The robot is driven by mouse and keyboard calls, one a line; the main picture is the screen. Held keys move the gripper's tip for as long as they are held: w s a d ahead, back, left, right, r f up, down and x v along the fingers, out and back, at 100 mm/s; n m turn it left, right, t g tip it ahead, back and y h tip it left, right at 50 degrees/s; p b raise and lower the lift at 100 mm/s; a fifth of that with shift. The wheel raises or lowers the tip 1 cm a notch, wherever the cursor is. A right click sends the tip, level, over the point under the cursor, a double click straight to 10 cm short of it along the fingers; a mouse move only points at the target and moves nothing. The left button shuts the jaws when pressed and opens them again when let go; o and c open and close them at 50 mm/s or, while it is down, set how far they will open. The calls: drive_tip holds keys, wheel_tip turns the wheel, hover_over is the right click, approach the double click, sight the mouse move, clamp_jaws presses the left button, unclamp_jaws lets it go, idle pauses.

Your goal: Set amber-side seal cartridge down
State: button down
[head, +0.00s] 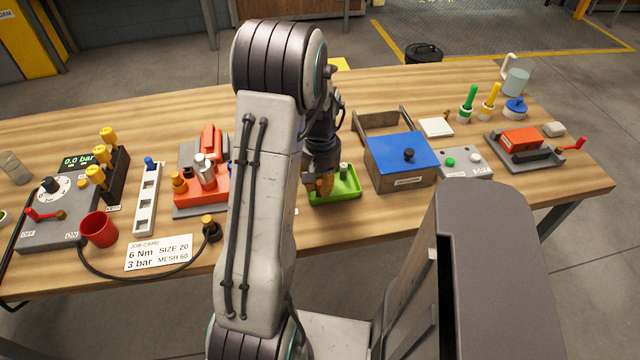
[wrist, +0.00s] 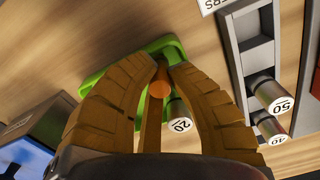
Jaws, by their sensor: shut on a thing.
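My gripper (head: 322,182) is low over the green tray (head: 347,193), left of the blue-lidded box. In the wrist view its two brown fingers are closed around a small orange piece (wrist: 160,84), which I take to be the amber-side seal cartridge. The fingers hide much of it. The green tray (wrist: 95,86) lies directly below; I cannot tell whether the cartridge touches it. A silver cylinder marked 20 (wrist: 180,122) stands in the tray beside the held piece; its top also shows in the head view (head: 344,168).
The blue-lidded box (head: 400,178) stands close right of the tray. A job card (head: 158,252) and red cup (head: 98,229) are farther left.

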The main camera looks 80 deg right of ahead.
drive_tip(key=shift+f, duration=0.1)
drive_tip(key=shift+f, duration=0.15)
drive_tip(key=c, duration=1.2)
unclamp_jaws()
drive_tip(key=shift+c, duration=0.2)
